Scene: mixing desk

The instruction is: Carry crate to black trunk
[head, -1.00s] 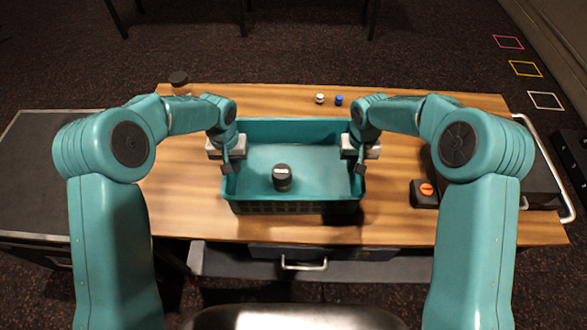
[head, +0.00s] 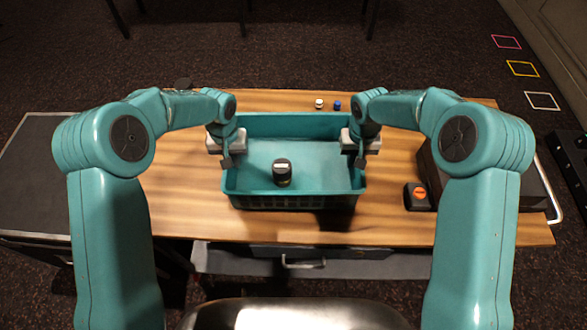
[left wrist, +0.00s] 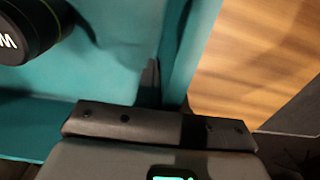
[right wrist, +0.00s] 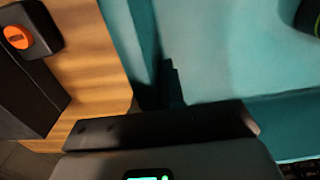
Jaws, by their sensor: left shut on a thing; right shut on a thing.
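The teal crate (head: 293,186) is in the middle of the head view, over the wooden desk, with a dark jar (head: 282,172) standing inside. A shadow under its near side suggests it is raised off the top. My left gripper (head: 228,152) is shut on the crate's left wall, and my right gripper (head: 358,152) is shut on its right wall. The crate wall also shows in the left wrist view (left wrist: 182,60) and the right wrist view (right wrist: 140,40). A black, flat-topped trunk-like box (head: 45,180) stands left of the desk.
The wooden desk (head: 400,222) has a small box with an orange button (head: 417,196) and a dark case (head: 500,190) at right. A white and a blue small item (head: 337,104) stand at the back. A drawer (head: 300,264) juts out at the front.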

